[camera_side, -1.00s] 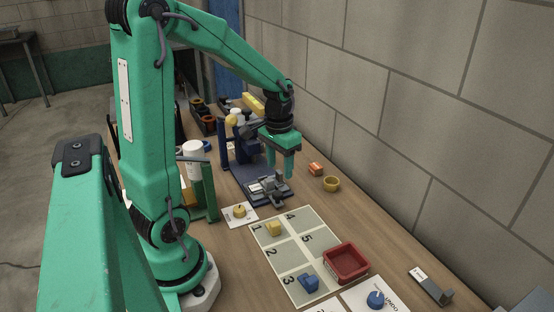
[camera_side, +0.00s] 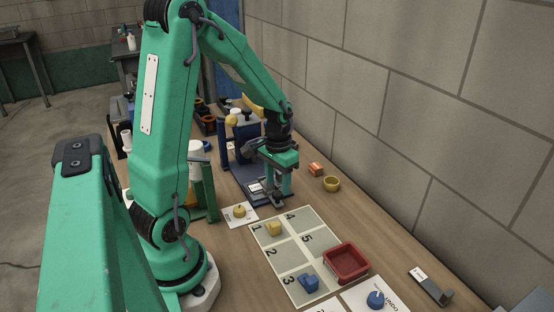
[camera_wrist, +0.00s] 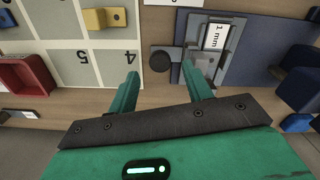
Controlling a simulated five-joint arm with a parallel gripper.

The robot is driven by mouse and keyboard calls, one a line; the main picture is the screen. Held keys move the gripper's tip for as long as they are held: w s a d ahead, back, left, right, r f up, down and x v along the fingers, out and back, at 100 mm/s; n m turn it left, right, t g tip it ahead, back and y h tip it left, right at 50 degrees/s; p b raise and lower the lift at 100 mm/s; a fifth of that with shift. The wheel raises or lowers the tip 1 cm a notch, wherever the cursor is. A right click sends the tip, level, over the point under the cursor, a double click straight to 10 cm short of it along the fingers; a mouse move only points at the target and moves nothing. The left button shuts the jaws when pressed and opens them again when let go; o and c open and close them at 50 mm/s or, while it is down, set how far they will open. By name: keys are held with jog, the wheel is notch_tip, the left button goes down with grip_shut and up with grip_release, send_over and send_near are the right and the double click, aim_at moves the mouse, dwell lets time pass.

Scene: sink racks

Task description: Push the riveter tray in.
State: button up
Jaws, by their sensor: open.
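The riveter (camera_side: 240,165) is a dark blue machine on a blue base plate, standing beyond the numbered mat; my gripper partly hides it in the side view. Its grey tray (camera_wrist: 208,60) carries a white "1 mm" label and sticks out of the plate toward the mat side. A dark round knob (camera_wrist: 161,61) lies at the tray's outer end. My gripper (camera_wrist: 162,74) is open and empty, with one finger on each side of the knob's position in the wrist view. In the side view, my gripper (camera_side: 280,188) is low over the tray's outer end. I cannot tell whether it touches.
The mat (camera_side: 291,251) in front holds a yellow block (camera_side: 274,229), a blue block (camera_side: 309,283) and a red bin (camera_side: 346,262). A yellow ring (camera_side: 331,184) and an orange block (camera_side: 316,169) lie by the wall. A green stand (camera_side: 208,190) is left of the riveter.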

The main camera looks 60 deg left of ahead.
aim_at(278, 193)
jog(key=shift+f, duration=1.6)
